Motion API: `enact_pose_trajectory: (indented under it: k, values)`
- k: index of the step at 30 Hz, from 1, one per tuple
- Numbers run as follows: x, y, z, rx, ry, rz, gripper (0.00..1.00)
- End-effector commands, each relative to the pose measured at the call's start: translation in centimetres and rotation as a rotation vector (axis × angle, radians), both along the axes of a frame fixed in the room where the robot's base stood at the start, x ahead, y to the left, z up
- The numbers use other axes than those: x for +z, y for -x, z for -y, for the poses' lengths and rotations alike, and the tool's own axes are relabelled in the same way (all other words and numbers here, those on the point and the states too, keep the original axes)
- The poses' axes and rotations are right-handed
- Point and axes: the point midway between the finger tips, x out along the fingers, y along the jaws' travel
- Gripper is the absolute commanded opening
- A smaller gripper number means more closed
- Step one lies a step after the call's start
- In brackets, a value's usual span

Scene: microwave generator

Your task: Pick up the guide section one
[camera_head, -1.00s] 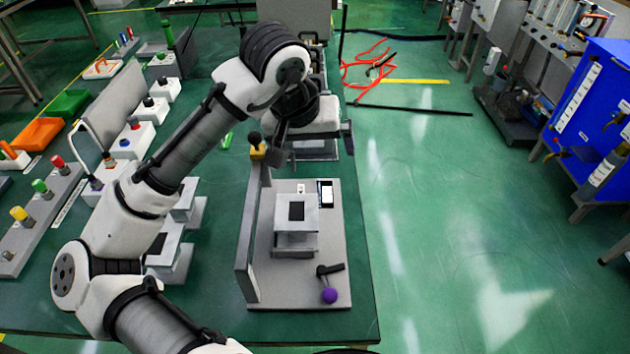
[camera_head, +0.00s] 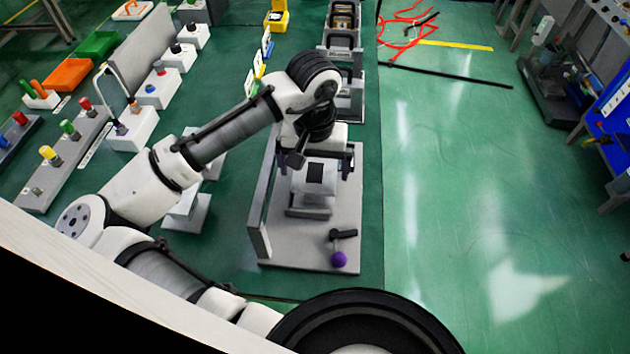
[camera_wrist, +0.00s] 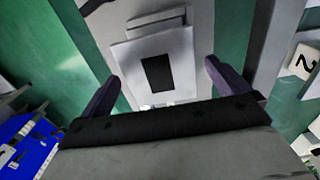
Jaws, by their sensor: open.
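A pale grey metal guide piece (camera_head: 313,178) with a black rectangular opening on top stands on a grey base plate (camera_head: 290,255). I take it for guide section one; I see no label on it. My gripper (camera_head: 321,163) is above this piece, pointing down. In the wrist view the piece (camera_wrist: 130,62) shows between the two dark fingers of my gripper (camera_wrist: 163,74), which are apart. The fingers are open, and I see no contact with the piece. How high they are above it is hard to tell.
A grey upright wall (camera_head: 262,205) stands left of the piece on the plate. A black lever with a purple ball (camera_head: 338,259) is at the plate's near end. Similar grey pieces (camera_head: 188,213) stand to the left. The green floor (camera_head: 450,200) at right is clear.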

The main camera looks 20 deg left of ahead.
Motion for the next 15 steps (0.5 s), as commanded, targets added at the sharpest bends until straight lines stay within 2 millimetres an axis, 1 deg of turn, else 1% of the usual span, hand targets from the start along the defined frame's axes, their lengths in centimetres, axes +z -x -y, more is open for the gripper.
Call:
enact_pose_trajectory:
  k: [6,9,15]
  values:
    - [-3.0,-0.2,0.0,0.002,0.001,-0.002,1.00]
    - [-3.9,-0.2,0.1,0.001,0.000,0.000,1.00]
    - [-4.2,-0.3,0.0,0.001,0.000,0.001,1.00]
